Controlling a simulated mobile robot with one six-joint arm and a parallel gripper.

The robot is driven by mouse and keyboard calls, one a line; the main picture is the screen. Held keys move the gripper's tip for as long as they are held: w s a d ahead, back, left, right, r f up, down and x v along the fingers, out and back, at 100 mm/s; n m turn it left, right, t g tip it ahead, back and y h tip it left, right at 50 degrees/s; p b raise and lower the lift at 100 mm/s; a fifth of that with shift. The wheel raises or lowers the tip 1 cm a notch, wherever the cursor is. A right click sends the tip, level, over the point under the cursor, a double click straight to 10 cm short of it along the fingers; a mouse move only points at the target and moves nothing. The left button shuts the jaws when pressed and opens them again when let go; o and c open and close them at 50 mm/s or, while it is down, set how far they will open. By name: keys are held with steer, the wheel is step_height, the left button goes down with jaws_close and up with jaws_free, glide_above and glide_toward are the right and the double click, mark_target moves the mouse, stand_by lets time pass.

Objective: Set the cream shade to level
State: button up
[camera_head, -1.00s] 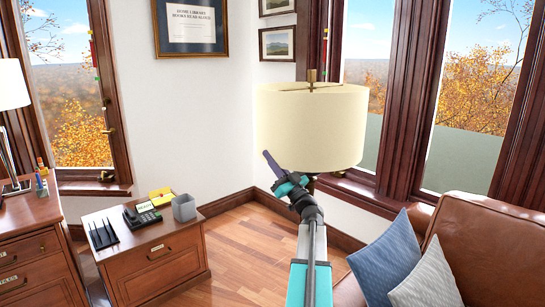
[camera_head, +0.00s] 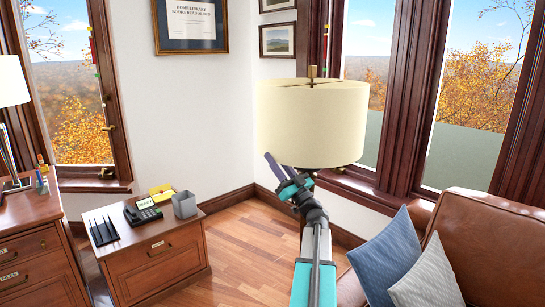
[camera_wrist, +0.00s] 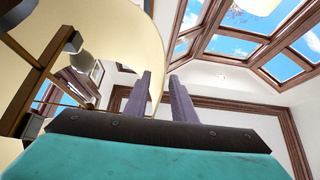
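The cream shade (camera_head: 312,120) is a wide drum on a lamp in the head view, with a brass finial on top. It looks close to level there, though a small tilt is hard to judge. My gripper (camera_head: 275,162) is at the shade's lower left edge. In the wrist view the two purple fingers of my gripper (camera_wrist: 162,85) stand apart. The shade (camera_wrist: 120,30) fills the left there, and its edge appears to run between the fingers. I cannot tell whether they touch it. The lamp's stem is mostly hidden behind my arm.
A brown leather sofa (camera_head: 478,240) with a blue cushion (camera_head: 388,262) and a grey one (camera_head: 428,275) is at the right. A low wooden cabinet (camera_head: 160,262) with a phone (camera_head: 143,214) and a grey cup (camera_head: 184,204) is at the left. Wood floor between is clear.

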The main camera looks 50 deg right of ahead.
steer(key=b+v, duration=0.1)
steer(key=v, duration=1)
stand_by(0.3)
